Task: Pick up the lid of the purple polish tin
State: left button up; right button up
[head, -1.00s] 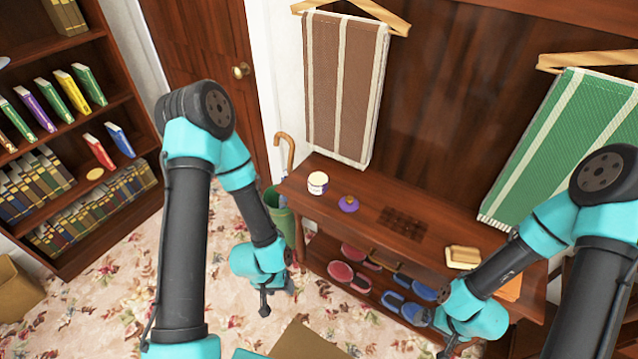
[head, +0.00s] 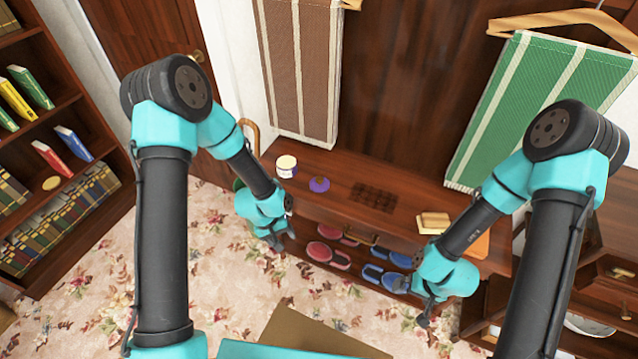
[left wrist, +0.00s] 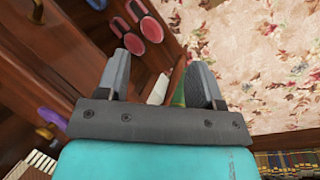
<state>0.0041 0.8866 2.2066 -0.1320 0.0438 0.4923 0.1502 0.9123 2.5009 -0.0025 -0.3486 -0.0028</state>
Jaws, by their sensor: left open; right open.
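The purple polish tin (head: 319,185) sits on the bench top (head: 345,170), right of a white jar. It is small here, and I cannot tell its lid from its body. A purple shape, likely the tin, shows at the left edge of the left wrist view (left wrist: 52,117). My left gripper (head: 280,243) is open and empty in front of the bench's left end, apart from the tin; its spread fingers also show in the left wrist view (left wrist: 160,82). My right gripper (head: 425,315) is open in front of the bench's right part, far from the tin.
The white jar (head: 286,167) stands close left of the tin. A dark grid (head: 374,197) and a brush-like block (head: 433,222) lie to its right. Red slippers (head: 325,254) and blue slippers (head: 385,279) fill the shelf below. Hanging towels (head: 300,70) are behind.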

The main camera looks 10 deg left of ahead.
pick_arm(q)
jog(key=w+d+r+n, duration=0.1)
jog(key=w+d+r, duration=0.1)
jog(key=w+r, duration=0.1)
jog(key=w+d+r+n+y, duration=0.1)
jog(key=w+r, duration=0.2)
jog(key=w, duration=0.3)
jog(key=w+d+r+n, duration=0.1)
jog(key=w+d+r, duration=0.1)
jog(key=w+r, duration=0.2)
jog(key=shift+w+d+y, duration=0.25)
jog(key=shift+d+y, duration=0.05)
jog(key=w+d+r+n+y, duration=0.1)
jog(key=w+d+r+n, duration=0.1)
jog(key=r, duration=0.4)
jog(key=w+d+r+n+y, duration=0.1)
jog(key=w+r+n, duration=0.1)
jog(key=w+r, duration=0.3)
jog(key=shift+w+d+r, duration=0.15)
jog(key=shift+d+r, duration=0.25)
jog(key=shift+r, duration=0.45)
send_over(319, 178)
notch_tip(319, 178, down, 12)
jog(key=shift+f, duration=0.15)
jog(key=shift+f, duration=2.6)
